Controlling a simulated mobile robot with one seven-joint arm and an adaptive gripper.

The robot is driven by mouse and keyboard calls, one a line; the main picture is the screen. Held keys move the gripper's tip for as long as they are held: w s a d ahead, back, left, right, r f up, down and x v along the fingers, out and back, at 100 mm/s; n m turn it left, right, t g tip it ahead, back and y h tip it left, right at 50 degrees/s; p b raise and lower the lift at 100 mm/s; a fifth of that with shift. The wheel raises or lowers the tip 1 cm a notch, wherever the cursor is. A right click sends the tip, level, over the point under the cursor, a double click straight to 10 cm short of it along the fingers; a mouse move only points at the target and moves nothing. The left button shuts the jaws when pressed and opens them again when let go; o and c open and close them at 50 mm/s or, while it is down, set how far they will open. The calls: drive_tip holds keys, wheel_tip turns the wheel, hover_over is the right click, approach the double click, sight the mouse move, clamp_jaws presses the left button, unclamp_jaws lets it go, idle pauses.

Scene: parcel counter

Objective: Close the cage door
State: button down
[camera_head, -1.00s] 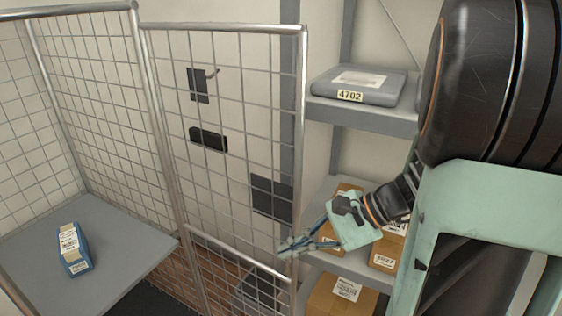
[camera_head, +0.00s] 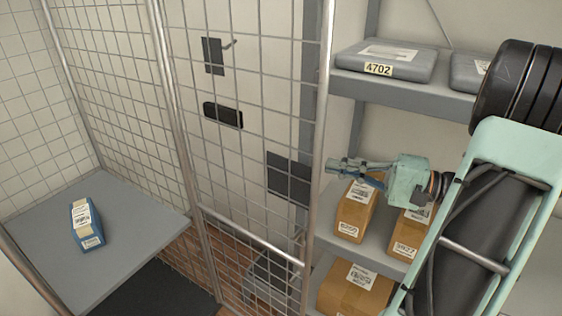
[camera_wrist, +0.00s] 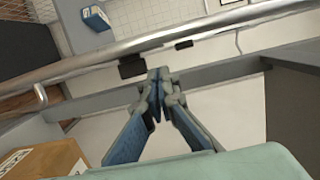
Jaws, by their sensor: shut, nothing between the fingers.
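The cage door (camera_head: 250,130) is a wire-mesh panel in a metal frame. It stands open, swung out to the right of the cage, with its free-edge post (camera_head: 321,120) nearest the shelves. My gripper (camera_head: 333,167) is shut and empty, its fingertips just right of that post in the head view. I cannot tell whether they touch it. In the wrist view a metal bar (camera_wrist: 170,43) crosses just beyond my closed fingertips (camera_wrist: 158,76). The cage (camera_head: 95,110) has a grey shelf (camera_head: 130,215) with a blue parcel (camera_head: 86,224) on it.
A grey shelving rack (camera_head: 420,93) stands behind my arm. It holds grey packages (camera_head: 385,60) above and brown boxes (camera_head: 355,212) below, close under my gripper. Wall fittings (camera_head: 222,115) show through the mesh. A dark mat (camera_head: 155,290) lies on the floor by the cage.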

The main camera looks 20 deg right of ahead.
sight(294, 158)
drive_tip(key=p+x, duration=0.2)
drive_tip(key=x, duration=0.6)
drive_tip(key=shift+w+a+r, duration=0.15)
drive_tip(key=shift+w+a, duration=0.45)
drive_tip(key=shift+a, duration=0.05)
drive_tip(key=shift+a, duration=0.1)
